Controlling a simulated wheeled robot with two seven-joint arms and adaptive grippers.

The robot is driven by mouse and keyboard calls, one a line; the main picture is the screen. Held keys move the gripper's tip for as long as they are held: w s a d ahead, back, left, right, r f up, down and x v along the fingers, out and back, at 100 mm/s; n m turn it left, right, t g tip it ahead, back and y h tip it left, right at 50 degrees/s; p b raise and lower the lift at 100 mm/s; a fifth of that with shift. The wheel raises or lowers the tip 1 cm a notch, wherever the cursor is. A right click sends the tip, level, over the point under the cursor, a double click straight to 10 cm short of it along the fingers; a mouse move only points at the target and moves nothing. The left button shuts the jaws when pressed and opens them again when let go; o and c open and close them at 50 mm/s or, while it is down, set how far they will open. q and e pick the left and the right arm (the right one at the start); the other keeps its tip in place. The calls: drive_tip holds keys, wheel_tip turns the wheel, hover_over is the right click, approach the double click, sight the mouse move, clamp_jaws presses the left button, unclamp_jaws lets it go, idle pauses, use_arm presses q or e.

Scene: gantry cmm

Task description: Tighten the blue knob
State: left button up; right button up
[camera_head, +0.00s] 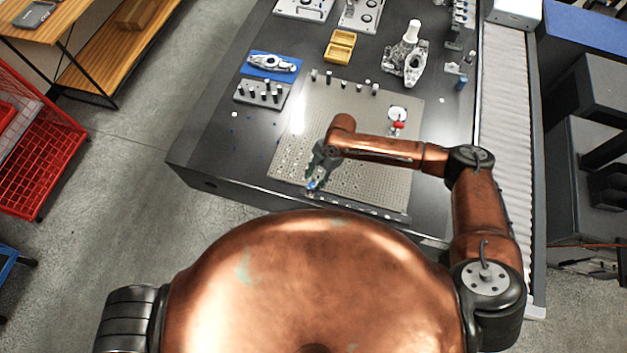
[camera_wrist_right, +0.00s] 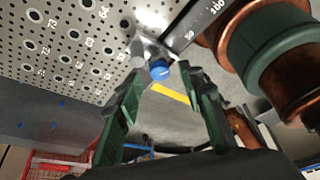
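The blue knob (camera_wrist_right: 160,70) sits on a small metal fitting (camera_wrist_right: 146,48) at the edge of the perforated plate. In the head view the knob (camera_head: 312,184) shows as a small blue spot at the plate's front edge. My right gripper (camera_wrist_right: 160,78) has its two green fingers spread, one on each side of the knob. Gaps seem to show between fingers and knob; contact at the tips is hard to tell. In the head view the right gripper (camera_head: 316,176) points down at the knob. My left gripper is not in view.
The perforated plate (camera_head: 350,110) lies on a dark table (camera_head: 215,140). A ruler-like rail (camera_head: 365,208) runs along its front edge. A red-topped part (camera_head: 397,126) stands near the arm. A yellow box (camera_head: 341,47), grey pin block (camera_head: 262,94) and blue tray (camera_head: 270,66) lie farther back.

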drive_tip(key=v, duration=1.1)
drive_tip(key=shift+d+f, duration=0.1)
drive_tip(key=shift+f, duration=0.05)
